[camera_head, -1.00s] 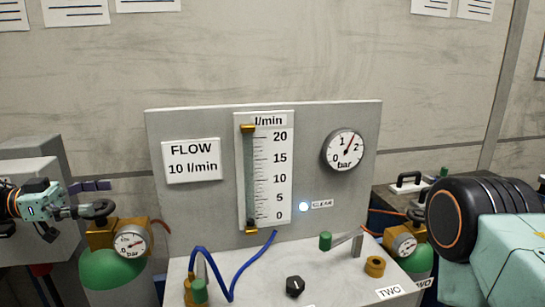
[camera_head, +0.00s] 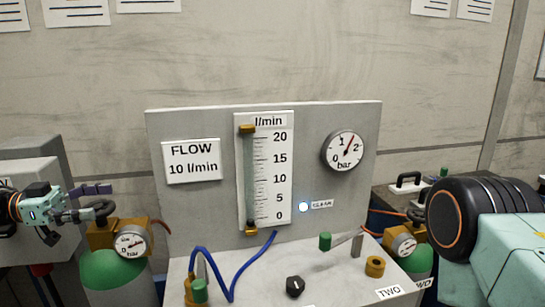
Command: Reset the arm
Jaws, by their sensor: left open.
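My left gripper (camera_head: 82,214) is at the far left of the head view, small and seen from the side. It is open, with its grey fingers close to the black handwheel (camera_head: 100,208) on top of the left green cylinder (camera_head: 112,275). I cannot tell whether a finger touches the wheel. No microscope shows. My right arm's black and teal links fill the right edge; its gripper is not in view.
A grey panel carries a flow tube (camera_head: 250,180), a pressure gauge (camera_head: 344,150), a lit button (camera_head: 303,207) and a FLOW 10 l/min sign (camera_head: 191,161). Its bench holds a black knob (camera_head: 295,286), green-handled valves and a blue hose (camera_head: 230,280). Another gauged cylinder (camera_head: 417,262) stands right.

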